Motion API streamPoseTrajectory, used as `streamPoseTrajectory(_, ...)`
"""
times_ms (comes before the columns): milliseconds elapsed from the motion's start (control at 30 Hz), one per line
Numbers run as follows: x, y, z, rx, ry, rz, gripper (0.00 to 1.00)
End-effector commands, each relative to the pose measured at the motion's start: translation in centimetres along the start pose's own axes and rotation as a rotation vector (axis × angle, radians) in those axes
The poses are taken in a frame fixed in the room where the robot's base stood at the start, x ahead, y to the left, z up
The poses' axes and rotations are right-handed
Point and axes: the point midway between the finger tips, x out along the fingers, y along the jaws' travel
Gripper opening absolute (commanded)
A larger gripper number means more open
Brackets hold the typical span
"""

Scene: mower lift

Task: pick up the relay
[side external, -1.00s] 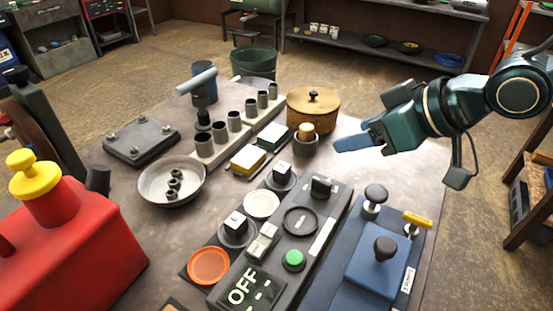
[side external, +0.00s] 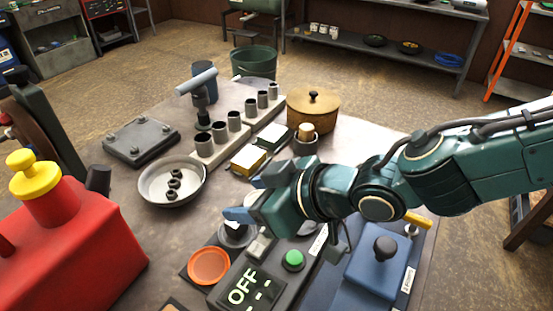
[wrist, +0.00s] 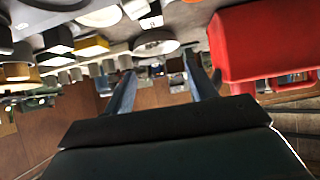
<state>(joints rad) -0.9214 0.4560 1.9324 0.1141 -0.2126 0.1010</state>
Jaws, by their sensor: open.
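No thing is clearly marked as the relay; small white-topped cubes on round dishes on the bench look the likeliest. One such cube (side external: 236,226) shows partly under my gripper, on a grey dish (side external: 238,241). The other cube, the white dish and the panel's far end are hidden behind my gripper. My gripper (side external: 246,199) is open and empty, above the control panel, fingers pointing left. In the wrist view the open fingers (wrist: 160,72) have nothing between them up close, and a pale cube (wrist: 135,8) shows at the top edge.
The panel has a green button (side external: 293,260) and an OFF display. An orange dish (side external: 208,266) lies beside it. A pan of nuts (side external: 172,199), a yellow block (side external: 247,160), a row of sockets and a lidded pot (side external: 313,112) stand beyond. A red can (side external: 75,245) stands left.

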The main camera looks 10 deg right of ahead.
Motion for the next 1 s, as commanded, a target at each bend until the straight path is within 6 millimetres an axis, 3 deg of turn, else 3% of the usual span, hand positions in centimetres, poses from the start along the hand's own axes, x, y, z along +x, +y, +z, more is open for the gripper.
streamPoseTrajectory(200, 1.1, 0.0, 1.7, 0.000, -0.002, 0.001, 0.57)
streamPoseTrajectory(667, 2.0, 0.1, 3.0, 0.000, -0.004, 0.001, 0.57)
streamPoseTrajectory(867, 3.5, 0.1, 5.2, 0.000, -0.006, 0.001, 0.57)
streamPoseTrajectory(1000, 5.0, 0.1, 4.9, 0.000, -0.001, 0.001, 0.57)
